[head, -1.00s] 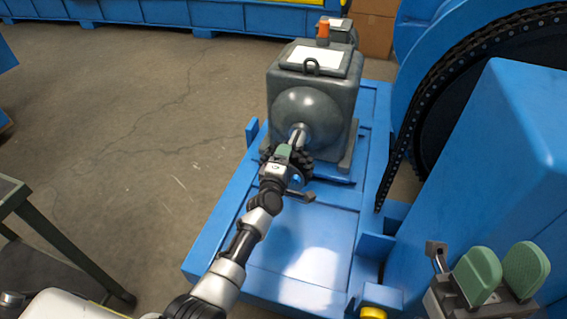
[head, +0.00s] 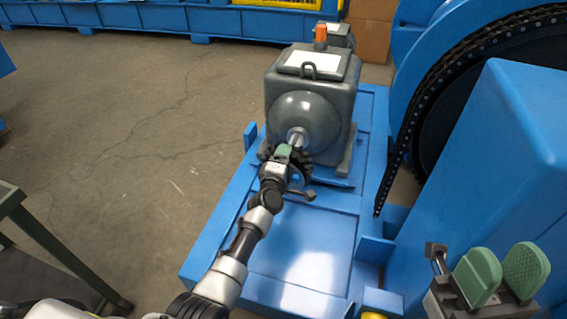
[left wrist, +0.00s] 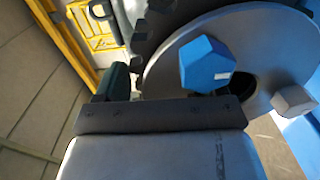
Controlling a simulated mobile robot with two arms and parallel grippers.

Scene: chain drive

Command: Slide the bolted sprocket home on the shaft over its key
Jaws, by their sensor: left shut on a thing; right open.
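The dark toothed sprocket (head: 301,160) is at the front of the grey gearbox (head: 315,105), at the shaft (head: 297,137). In the left wrist view the sprocket's pale round face (left wrist: 270,45) fills the upper right, with a blue bolt head (left wrist: 207,63) and a grey bolt head (left wrist: 294,100). A dark bore shows partly behind the blue bolt. My left gripper (head: 284,152) is shut on the sprocket, at its near left side. The key is not visible, and I cannot tell how far the sprocket sits on the shaft. My right gripper (head: 503,273) is open and empty at lower right.
The gearbox stands on a blue base frame (head: 300,245). A large blue wheel with a hanging chain (head: 400,150) is to the right, beside a tall blue housing (head: 490,150). A dark-framed table (head: 45,245) is at lower left. The floor at left is clear.

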